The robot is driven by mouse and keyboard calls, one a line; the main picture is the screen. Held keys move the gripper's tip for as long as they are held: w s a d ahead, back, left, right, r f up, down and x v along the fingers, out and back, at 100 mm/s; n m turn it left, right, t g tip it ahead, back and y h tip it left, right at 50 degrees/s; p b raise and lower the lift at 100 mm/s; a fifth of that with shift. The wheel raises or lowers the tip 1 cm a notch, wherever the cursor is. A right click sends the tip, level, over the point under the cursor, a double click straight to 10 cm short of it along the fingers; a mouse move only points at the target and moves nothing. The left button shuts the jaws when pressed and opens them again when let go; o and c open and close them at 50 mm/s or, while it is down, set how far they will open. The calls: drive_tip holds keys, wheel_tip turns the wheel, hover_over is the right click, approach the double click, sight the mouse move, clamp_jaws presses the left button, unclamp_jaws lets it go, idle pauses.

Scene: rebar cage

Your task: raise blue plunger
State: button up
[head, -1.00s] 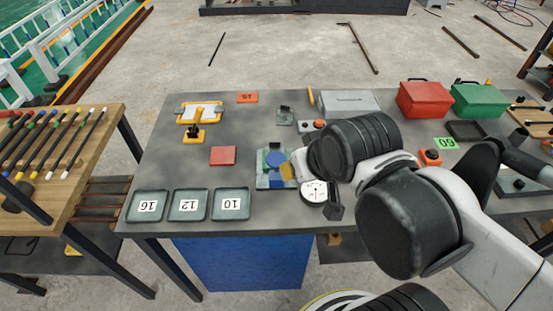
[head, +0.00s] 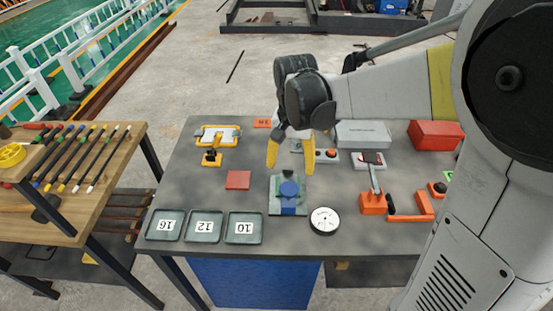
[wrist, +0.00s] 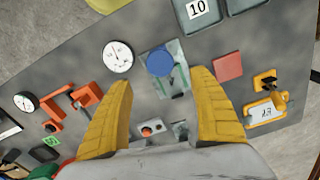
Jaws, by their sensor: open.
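The blue plunger (head: 289,188) has a round blue top and stands on a small grey-green fixture plate (head: 275,208) on the table. In the wrist view the blue plunger (wrist: 160,62) shows from above, beyond the fingertips and between their lines. My gripper (head: 290,168) is open and empty, with two yellow fingers spread wide and pointing down. It is above the table and slightly behind the plunger in the head view. The fingers do not appear to touch it. The lower part of the plunger is hidden under its top in the wrist view.
A round white dial gauge (head: 324,220) lies close to the right of the fixture. Numbered trays (head: 243,228) line the front left edge. A red square plate (head: 238,180) lies to the left. An orange clamp device (head: 373,203) stands to the right. Grey table surface separates these items.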

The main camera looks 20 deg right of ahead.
sight(289, 188)
wheel_tip(289, 188, down, 10)
drive_tip(key=b, duration=0.3)
